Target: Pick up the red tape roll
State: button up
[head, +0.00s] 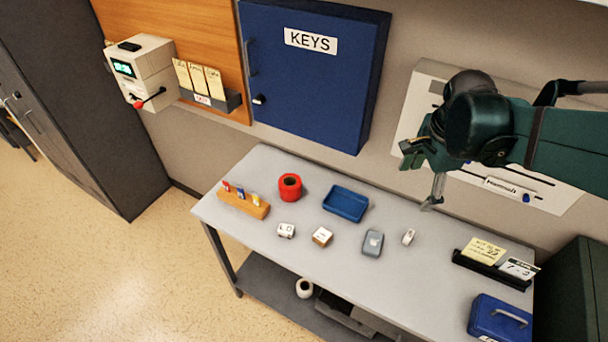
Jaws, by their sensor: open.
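The red tape roll (290,187) lies on the grey table (262,164) near its back left, with its dark centre hole facing up. Nothing hides it from view. My gripper (422,178) is open and empty over the back right part of the table. It is well to the right of the tape roll and apart from it, with the blue tray between them in the picture.
A blue tray (345,203) sits right of the roll. A wooden block (243,204) with coloured tags stands left of it. A blue key cabinet (310,75) hangs behind.

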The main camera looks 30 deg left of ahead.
jog(key=w+a+f+m+g+h, duration=0.1)
jog(key=a+f+m, duration=0.1)
jog(key=a+f, duration=0.35)
jog(key=w+a+f+m+g, duration=0.1)
jog(key=w+a+f+m, duration=0.15)
jog(key=a, duration=0.65)
jog(key=p, duration=0.3)
send_over(290, 181)
jog(key=shift+m, duration=0.35)
notch_tip(290, 181, down, 12)
jog(key=shift+f, duration=0.1)
jog(key=shift+d, duration=0.1)
jog(key=shift+f, duration=1.3)
jog(key=shift+f+p, duration=0.6)
jog(key=shift+f, duration=2)
